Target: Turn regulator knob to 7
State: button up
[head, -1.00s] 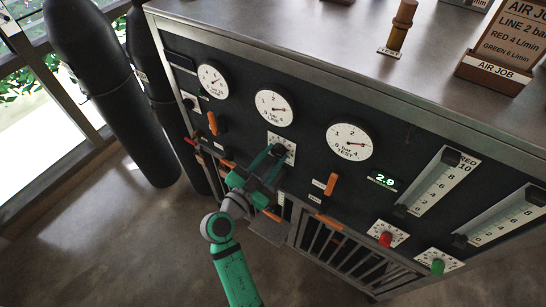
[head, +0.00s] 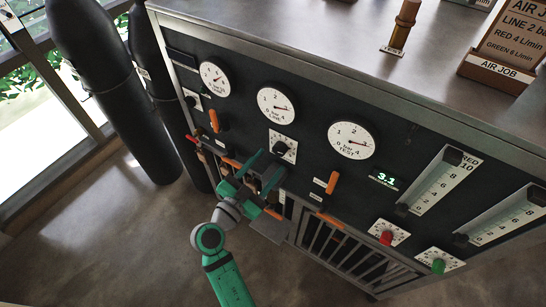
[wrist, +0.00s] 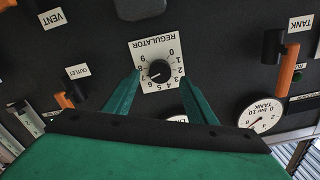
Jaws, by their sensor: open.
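The black regulator knob (head: 280,147) sits on a white dial plate marked 0 to 9, below the middle LINE gauge. In the wrist view the plate is upside down, and the white mark on the knob (wrist: 159,70) appears to point at or close to 7. My gripper (head: 264,168) is open and empty, in front of and a little below the knob in the head view. Its green fingers are apart from the knob, one on each side of it in the wrist view.
The LINE gauge (head: 276,106) and TEST gauge (head: 351,140) are above and to the right. A green display (head: 385,178) reads 3.1. Orange levers (head: 332,183) stick out from the panel near my gripper. Dark cylinders (head: 110,85) stand at left.

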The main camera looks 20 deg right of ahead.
jog(key=v, duration=0.6)
jog(key=shift+s+a, duration=0.25)
jog(key=shift+a, duration=0.05)
